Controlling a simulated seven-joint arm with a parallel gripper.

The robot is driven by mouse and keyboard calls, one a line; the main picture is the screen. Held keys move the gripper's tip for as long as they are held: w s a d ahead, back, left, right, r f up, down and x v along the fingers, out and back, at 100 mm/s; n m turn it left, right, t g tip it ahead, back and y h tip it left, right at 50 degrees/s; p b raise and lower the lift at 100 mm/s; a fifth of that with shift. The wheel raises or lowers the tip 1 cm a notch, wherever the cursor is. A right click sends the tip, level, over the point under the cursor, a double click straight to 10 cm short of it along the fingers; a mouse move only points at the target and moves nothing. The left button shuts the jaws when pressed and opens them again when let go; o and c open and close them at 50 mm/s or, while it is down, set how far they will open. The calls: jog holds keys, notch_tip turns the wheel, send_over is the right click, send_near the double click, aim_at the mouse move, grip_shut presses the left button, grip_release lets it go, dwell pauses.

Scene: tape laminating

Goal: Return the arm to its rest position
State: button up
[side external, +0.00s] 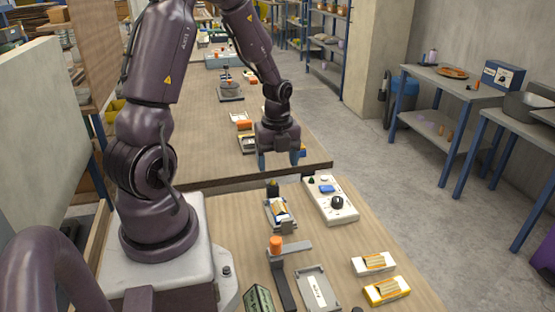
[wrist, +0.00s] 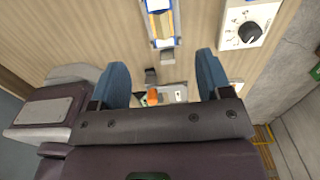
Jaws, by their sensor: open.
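My gripper (side external: 279,160) hangs above the work table, over the fixtures near the table's far end in the side view. Its two blue fingers stand wide apart with nothing between them. In the wrist view my gripper (wrist: 160,80) is also open and empty. Below it lies a grey fixture (side external: 281,213) holding a small blue-edged piece, which also shows at the top of the wrist view (wrist: 160,25). The arm is bent, reaching forward from its base.
A white control box (side external: 330,200) with a black knob stands right of the fixture. A grey bracket with an orange knob (side external: 276,244), a grey tray (side external: 317,288) and two small boxes (side external: 373,263) (side external: 386,290) occupy the near table. A second bench (side external: 205,130) continues behind. The floor (side external: 400,200) at right is clear.

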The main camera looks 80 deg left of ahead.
jog(key=s+d+r+n+t, duration=0.2)
jog(key=s+d+r+n, duration=0.1)
jog(key=d+r+n, duration=0.6)
jog(key=s+d+r+n+t, duration=0.3)
jog(key=d+r+n, duration=0.6)
jog(key=r, duration=0.3)
jog(key=shift+d+r+t, duration=0.2)
jog(key=shift+d+t, duration=0.1)
jog(key=shift+d, duration=0.4)
